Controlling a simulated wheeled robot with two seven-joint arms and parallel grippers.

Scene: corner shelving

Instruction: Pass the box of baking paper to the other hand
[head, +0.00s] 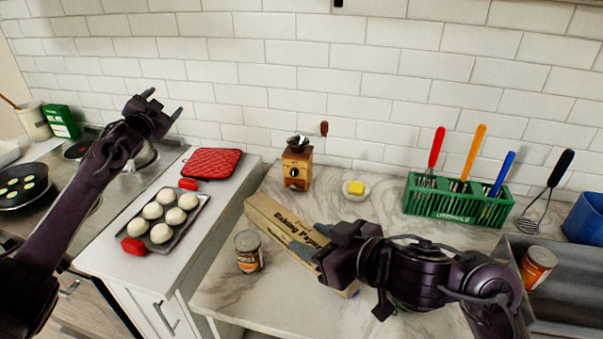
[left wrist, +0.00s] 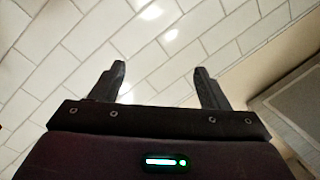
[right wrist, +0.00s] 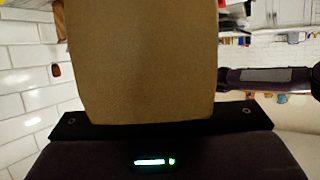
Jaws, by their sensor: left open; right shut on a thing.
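The box of baking paper (head: 283,227) is a long brown carton with "Baking Paper" printed on its side. It lies slantwise above or on the marble counter in the head view; I cannot tell if it touches. My right gripper (head: 325,258) is shut on it near its right part and hides some of it. In the right wrist view the brown box (right wrist: 142,60) fills the space between the fingers and hides them. My left gripper (head: 163,104) is raised at the left, open and empty, well apart from the box. Its spread fingers show in the left wrist view (left wrist: 160,85).
A tray of dough balls (head: 187,232) lies on the left counter. Another can (head: 538,267) is by the sink.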

